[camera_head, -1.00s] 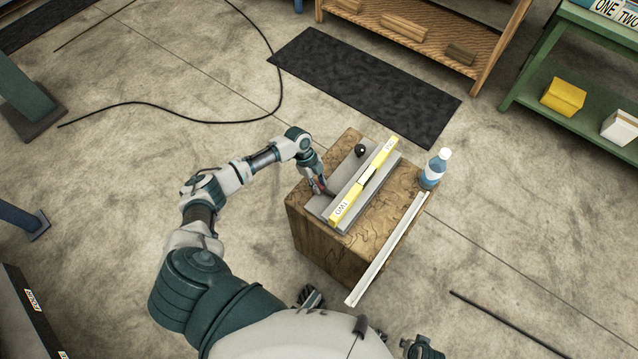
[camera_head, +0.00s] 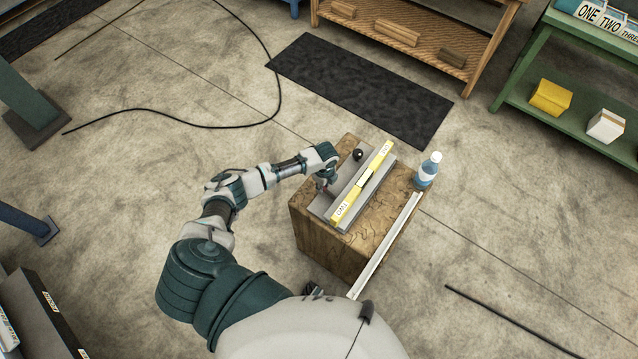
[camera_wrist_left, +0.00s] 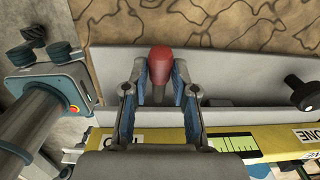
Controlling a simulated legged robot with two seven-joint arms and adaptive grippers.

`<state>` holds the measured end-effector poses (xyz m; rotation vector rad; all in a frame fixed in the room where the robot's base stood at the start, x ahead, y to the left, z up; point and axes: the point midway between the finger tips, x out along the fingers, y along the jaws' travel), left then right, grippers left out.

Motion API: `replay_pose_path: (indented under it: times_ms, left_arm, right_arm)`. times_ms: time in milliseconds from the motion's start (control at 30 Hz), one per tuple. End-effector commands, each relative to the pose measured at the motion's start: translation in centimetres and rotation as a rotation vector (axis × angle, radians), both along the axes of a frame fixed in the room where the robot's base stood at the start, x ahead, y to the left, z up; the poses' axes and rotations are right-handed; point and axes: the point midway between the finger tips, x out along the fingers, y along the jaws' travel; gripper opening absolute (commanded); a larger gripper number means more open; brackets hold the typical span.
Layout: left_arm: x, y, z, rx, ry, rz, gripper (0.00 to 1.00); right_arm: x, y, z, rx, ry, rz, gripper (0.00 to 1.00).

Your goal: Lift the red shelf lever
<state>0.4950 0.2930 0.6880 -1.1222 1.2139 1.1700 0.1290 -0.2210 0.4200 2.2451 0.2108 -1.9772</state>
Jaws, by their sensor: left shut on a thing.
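The red shelf lever (camera_wrist_left: 160,62) shows in the left wrist view as a rounded red knob on a short stem. It stands between the blue-padded fingers of my left gripper (camera_wrist_left: 160,88), which are shut on it. In the head view my left gripper (camera_head: 328,188) reaches down at the near left side of the grey shelf fixture (camera_head: 342,193); the lever is mostly hidden there. The fixture lies on a wooden block (camera_head: 385,222) and carries a yellow bar (camera_head: 364,180) with white labels. My right gripper is not in view.
A black knob (camera_head: 358,155) stands at the fixture's far end. A blue-white bottle (camera_head: 428,170) stands on the block's right corner, and a pale strip (camera_head: 388,243) runs along its right edge. A dark mat (camera_head: 360,88) lies beyond. Open floor surrounds the block.

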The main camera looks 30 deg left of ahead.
Motion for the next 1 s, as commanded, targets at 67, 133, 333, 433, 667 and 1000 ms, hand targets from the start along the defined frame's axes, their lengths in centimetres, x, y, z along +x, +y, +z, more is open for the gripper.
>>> replay_pose_path:
  times_ms: [67, 133, 333, 433, 667, 1000]
  left_arm:
    - [0.1, -0.9, 0.9, 0.05, -0.009, -0.006, 0.0]
    - [0.1, -1.1, 1.1, 0.106, -0.012, -0.006, 0.0]
    - [0.0, -1.9, 1.6, 0.26, -0.025, -0.005, 0.0]
    - [0.0, -2.3, 1.7, 0.332, -0.03, -0.005, 0.0]
    - [-0.1, -2.9, 1.7, 0.454, -0.038, -0.005, 0.0]
    - [-0.2, -3.3, 1.7, 0.524, -0.043, -0.005, 0.0]
  right_arm:
    - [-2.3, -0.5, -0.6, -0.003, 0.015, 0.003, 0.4]
    - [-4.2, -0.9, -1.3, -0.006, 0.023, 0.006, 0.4]
    - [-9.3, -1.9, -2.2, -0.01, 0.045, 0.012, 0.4]
    - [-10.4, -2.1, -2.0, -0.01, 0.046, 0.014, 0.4]
    - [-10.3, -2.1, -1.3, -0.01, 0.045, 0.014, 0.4]
    - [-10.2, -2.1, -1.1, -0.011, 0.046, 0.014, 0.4]
